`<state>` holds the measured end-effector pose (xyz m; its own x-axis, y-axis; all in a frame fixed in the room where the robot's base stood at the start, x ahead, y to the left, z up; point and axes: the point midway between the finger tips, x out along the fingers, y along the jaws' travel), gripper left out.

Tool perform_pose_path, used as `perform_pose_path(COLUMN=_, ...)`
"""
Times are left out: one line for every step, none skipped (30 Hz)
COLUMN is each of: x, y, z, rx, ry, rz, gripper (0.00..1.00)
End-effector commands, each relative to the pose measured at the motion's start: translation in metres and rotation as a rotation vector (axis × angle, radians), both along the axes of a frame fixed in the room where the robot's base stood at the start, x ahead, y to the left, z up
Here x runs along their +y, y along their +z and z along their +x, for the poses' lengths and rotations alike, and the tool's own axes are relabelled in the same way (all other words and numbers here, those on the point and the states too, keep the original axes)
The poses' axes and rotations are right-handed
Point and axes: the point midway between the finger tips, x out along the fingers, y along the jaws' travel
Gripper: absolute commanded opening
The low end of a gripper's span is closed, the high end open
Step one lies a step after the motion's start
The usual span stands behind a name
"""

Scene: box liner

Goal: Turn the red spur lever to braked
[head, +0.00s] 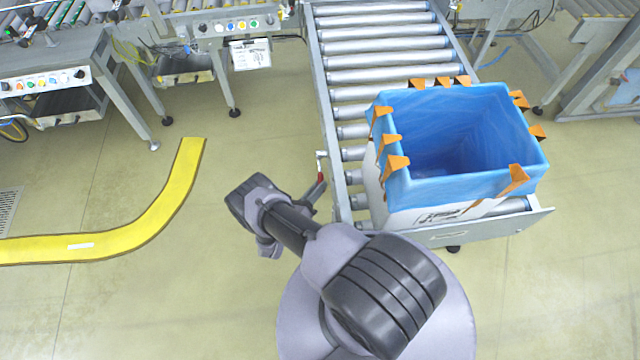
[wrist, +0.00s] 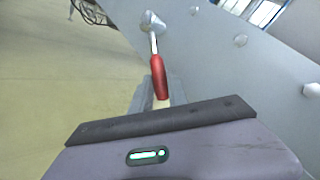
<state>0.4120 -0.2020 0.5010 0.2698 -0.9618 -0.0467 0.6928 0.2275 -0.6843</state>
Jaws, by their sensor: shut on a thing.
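The spur lever has a red handle (wrist: 159,78) and a thin metal shaft that runs up to a round pivot on the conveyor's grey side rail in the wrist view. In the head view the lever (head: 320,176) shows as a small red bit at the left side of the roller conveyor. My gripper (head: 314,190) is at the lever, beside the rail. In the wrist view my gripper (wrist: 150,98) is shut on the handle, whose lower end goes behind the dark gripper edge. The fingers are mostly hidden. Any position marks for the lever cannot be seen.
The roller conveyor (head: 375,57) carries a white box with a blue liner (head: 400,190) and orange clips at its near end. Yellow floor marking (head: 165,205) curves at left. Other conveyor benches stand at the back left.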

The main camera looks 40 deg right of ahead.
Motion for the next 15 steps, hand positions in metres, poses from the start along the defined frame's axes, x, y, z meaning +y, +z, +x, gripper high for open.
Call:
perform_pose_path(x=0.0004, y=-0.0001, z=-0.0002, rx=0.001, ry=0.001, rz=0.000, gripper=0.00)
perform_pose_path(x=0.0004, y=-0.0001, z=-0.0002, rx=0.001, ry=0.001, rz=0.000, gripper=0.00)
perform_pose_path(x=0.0003, y=-0.0001, z=-0.0003, rx=0.001, ry=0.001, rz=0.000, gripper=0.00)
perform_pose_path(x=0.0003, y=-0.0001, z=-0.0003, rx=0.001, ry=0.001, rz=0.000, gripper=0.00)
perform_pose_path(x=0.0004, y=-0.0001, z=-0.0003, rx=0.002, ry=0.001, rz=0.000, gripper=0.22)
perform_pose_path(x=0.0005, y=-0.0001, z=-0.0003, rx=0.002, ry=0.002, rz=0.001, gripper=0.29)
perform_pose_path(x=0.0004, y=-0.0002, z=-0.0003, rx=0.002, ry=0.002, rz=0.001, gripper=0.29)
perform_pose_path(x=0.0003, y=-0.0001, z=-0.0003, rx=0.002, ry=0.002, rz=0.001, gripper=0.29)
perform_pose_path(x=0.0003, y=-0.0001, z=-0.0003, rx=0.002, ry=0.002, rz=0.001, gripper=0.29)
perform_pose_path(x=0.0002, y=-0.0001, z=-0.0003, rx=0.002, ry=0.002, rz=0.001, gripper=0.29)
perform_pose_path(x=0.0002, y=-0.0001, z=-0.0003, rx=0.002, ry=0.001, rz=0.000, gripper=0.29)
perform_pose_path(x=0.0002, y=0.0000, z=-0.0002, rx=0.002, ry=0.001, rz=0.000, gripper=0.29)
perform_pose_path(x=0.0002, y=0.0000, z=-0.0002, rx=0.002, ry=0.001, rz=0.000, gripper=0.29)
perform_pose_path(x=0.0003, y=0.0000, z=-0.0002, rx=0.002, ry=0.001, rz=0.000, gripper=0.29)
perform_pose_path(x=0.0010, y=0.0002, z=-0.0003, rx=0.002, ry=0.002, rz=0.001, gripper=0.29)
